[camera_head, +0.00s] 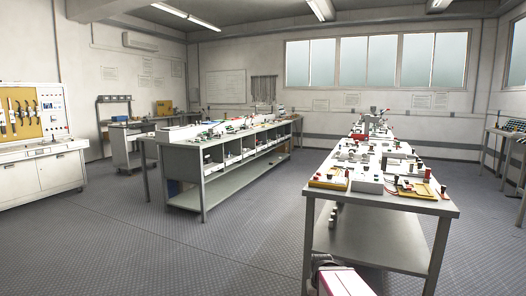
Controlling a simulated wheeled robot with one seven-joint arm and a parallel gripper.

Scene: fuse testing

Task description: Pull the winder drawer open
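I cannot pick out a winder or its drawer for certain; items on the benches are too small to tell apart. The middle bench (206,149) has a row of open compartments under its top, with pale bins or drawers (213,167) in some of them. A grey machine (371,121) with a red part stands toward the far end of the right bench. A pink and white part with a dark end, likely of my arm, shows at the bottom edge. My gripper's fingers are not in view.
The right bench (444,209) stands close in front, crowded with small devices and yellow trays (329,184). A white cabinet (50,174) with a tool board (30,112) stands at left. The floor (235,220) between the benches is clear.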

